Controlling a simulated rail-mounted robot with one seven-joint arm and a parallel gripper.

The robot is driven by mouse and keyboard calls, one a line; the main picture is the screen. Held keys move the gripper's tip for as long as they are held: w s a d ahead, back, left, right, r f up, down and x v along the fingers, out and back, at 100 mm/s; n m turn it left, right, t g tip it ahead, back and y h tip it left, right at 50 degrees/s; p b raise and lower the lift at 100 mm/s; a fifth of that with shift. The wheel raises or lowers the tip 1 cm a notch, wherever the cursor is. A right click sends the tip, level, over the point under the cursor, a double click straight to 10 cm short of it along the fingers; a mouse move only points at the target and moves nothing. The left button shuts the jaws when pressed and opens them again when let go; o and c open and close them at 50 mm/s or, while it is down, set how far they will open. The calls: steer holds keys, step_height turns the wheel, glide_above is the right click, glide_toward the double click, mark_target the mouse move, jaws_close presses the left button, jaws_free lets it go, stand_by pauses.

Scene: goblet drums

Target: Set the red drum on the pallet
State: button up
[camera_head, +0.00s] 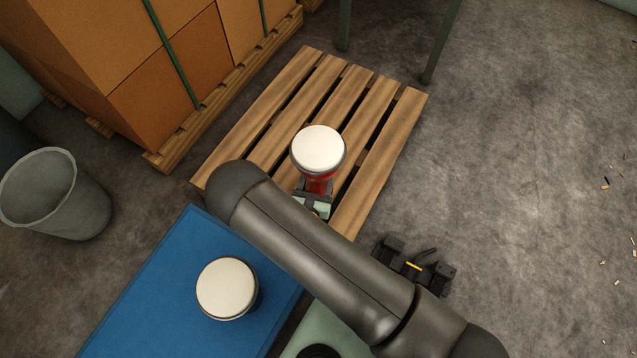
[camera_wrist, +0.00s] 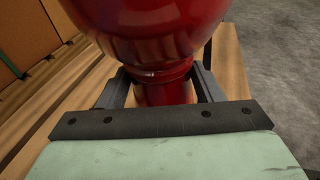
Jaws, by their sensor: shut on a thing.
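The red drum (camera_head: 318,150) shows its white head and a bit of red body over the wooden pallet (camera_head: 384,130) in the head view. In the wrist view the red drum (camera_wrist: 155,45) fills the upper middle, its wide bowl above a narrow neck. My gripper (camera_wrist: 163,90) has one finger on each side of that neck and is shut on it. My gripper (camera_head: 316,192) is partly hidden by my arm in the head view. The drum looks upright. I cannot tell whether its foot touches the slats.
A second white-headed drum (camera_head: 226,288) stands on a blue surface (camera_head: 150,290) at the lower left. A grey bin (camera_head: 55,195) stands at the left. Stacked boxes (camera_head: 150,60) on another pallet are at the upper left. Table legs (camera_head: 437,45) rise behind the pallet. Floor at right is mostly clear.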

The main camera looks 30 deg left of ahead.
steer(key=w+f, duration=0.1)
steer(key=w+a+f+b, duration=0.1)
steer(key=f, duration=0.1)
steer(key=shift+w+f, duration=0.1)
steer(key=shift+w, duration=0.2)
steer(key=shift+w+a+f+b, duration=0.1)
steer(key=shift+f+b, duration=0.9)
steer(key=shift+f, duration=0.5)
steer(key=shift+f, duration=0.15)
steer(key=o, duration=1.5)
steer(key=shift+s+r, duration=0.2)
steer(key=shift+s, duration=0.15)
steer(key=f+p+v, duration=0.1)
steer(key=p+v, duration=0.1)
steer(key=v, duration=0.5)
steer(key=shift+r, duration=0.4)
